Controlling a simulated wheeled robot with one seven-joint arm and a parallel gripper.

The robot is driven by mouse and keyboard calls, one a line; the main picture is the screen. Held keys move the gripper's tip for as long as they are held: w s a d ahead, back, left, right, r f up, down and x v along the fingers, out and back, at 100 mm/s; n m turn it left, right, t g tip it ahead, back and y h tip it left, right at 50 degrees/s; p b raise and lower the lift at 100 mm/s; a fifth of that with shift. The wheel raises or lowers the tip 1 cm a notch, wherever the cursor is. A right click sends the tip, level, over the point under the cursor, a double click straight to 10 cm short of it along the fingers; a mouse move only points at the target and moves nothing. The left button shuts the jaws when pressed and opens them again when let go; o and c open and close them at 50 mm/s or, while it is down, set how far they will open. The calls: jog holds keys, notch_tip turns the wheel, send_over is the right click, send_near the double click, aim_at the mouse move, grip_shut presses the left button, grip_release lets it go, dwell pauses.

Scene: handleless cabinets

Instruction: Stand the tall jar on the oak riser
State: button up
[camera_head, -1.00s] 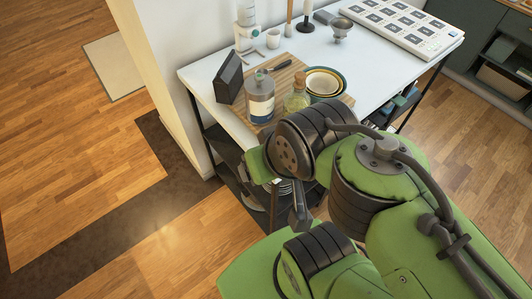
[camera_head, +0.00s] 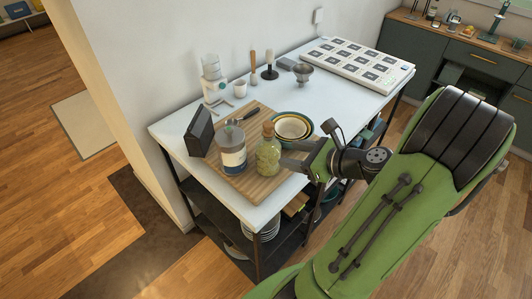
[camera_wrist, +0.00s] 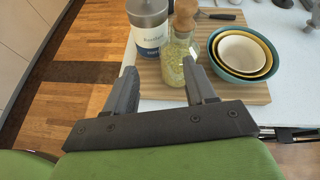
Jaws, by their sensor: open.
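A corked glass jar (camera_head: 268,157) with yellowish contents stands upright on a wooden board (camera_head: 260,188), apparently the oak riser. A wide canister with a label (camera_head: 231,152) stands beside it on the left. I cannot tell for certain which is the tall jar. My gripper (camera_head: 287,156) is open and empty, low at the glass jar's right side in the head view. In the wrist view the open fingers (camera_wrist: 160,78) point toward the glass jar (camera_wrist: 178,64), which is nearer the right finger; the labelled canister (camera_wrist: 149,28) is farther left. Whether the fingers touch the jar cannot be told.
Nested bowls (camera_head: 292,127) sit close to the glass jar. A dark upright block (camera_head: 198,132) stands left of the canister. A clear container (camera_head: 213,78), a white cup (camera_head: 240,88) and a metal cup (camera_head: 303,74) stand farther back. The tabletop's middle right (camera_head: 335,103) is clear.

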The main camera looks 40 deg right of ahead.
aim_at(273, 142)
jog(key=w+f+m, duration=0.1)
jog(key=w, duration=0.1)
jog(key=w+d+f+b, duration=0.1)
jog(key=w, duration=0.2)
jog(key=w+f+m+t+h, duration=0.1)
jog(key=w, duration=0.1)
jog(key=shift+w+d+m+b, duration=0.15)
jog(key=shift+w+m+b, duration=0.15)
jog(key=shift+w+b, duration=0.1)
jog(key=x, duration=0.6)
jog(key=shift+w+d+r+b, duration=0.15)
jog(key=shift+w+r+b, duration=0.05)
jog(key=shift+b, duration=0.15)
jog(key=shift+s+r, duration=0.1)
jog(key=shift+s, duration=0.05)
jog(key=shift+c, duration=0.6)
grip_shut()
